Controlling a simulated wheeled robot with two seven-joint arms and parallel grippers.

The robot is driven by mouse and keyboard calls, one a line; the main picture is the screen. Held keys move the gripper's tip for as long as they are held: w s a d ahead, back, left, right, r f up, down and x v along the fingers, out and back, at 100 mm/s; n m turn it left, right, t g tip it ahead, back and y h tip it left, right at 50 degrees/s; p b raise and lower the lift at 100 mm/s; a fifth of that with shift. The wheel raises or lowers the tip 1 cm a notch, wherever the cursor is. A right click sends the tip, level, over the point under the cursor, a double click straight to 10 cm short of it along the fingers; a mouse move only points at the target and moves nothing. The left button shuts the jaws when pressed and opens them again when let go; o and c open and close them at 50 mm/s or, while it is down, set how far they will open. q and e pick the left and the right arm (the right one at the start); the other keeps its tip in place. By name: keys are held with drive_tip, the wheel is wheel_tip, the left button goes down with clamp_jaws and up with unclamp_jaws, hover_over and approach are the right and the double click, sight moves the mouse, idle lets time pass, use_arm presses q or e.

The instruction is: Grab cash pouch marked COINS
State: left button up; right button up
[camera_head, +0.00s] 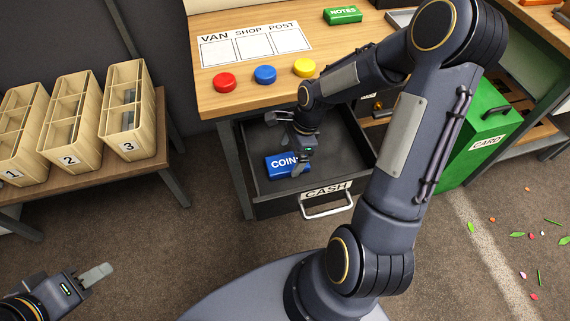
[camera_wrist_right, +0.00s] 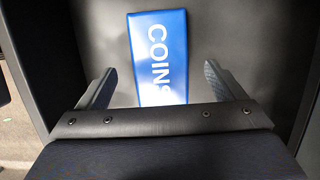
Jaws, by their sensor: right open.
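The blue pouch marked COINS (camera_head: 280,165) lies in the open drawer labelled CASH (camera_head: 326,190). In the right wrist view the pouch (camera_wrist_right: 158,58) lies flat on the dark drawer floor, its lower end between the spread fingers. My right gripper (camera_head: 290,145) reaches down into the drawer over the pouch and partly covers its right end. Its fingers (camera_wrist_right: 160,88) are apart, one on each side of the pouch; I cannot tell how far above it they are. My left gripper (camera_head: 98,278) is at the lower left, away from the drawer, with its fingertips seen nearly edge-on.
A green NOTES pouch (camera_head: 343,15) lies on the wooden table (camera_head: 270,85), near a VAN/SHOP/POST sheet (camera_head: 255,45) and red, blue and yellow discs. Numbered wooden boxes (camera_head: 75,115) stand at left. A green CARD box (camera_head: 480,135) stands at right. The drawer walls surround my right gripper.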

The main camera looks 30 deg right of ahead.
sight(288, 161)
drive_tip(key=x, duration=0.3)
drive_tip(key=shift+f, duration=0.1)
drive_tip(key=shift+c, duration=0.4)
drive_tip(key=c, duration=1.1)
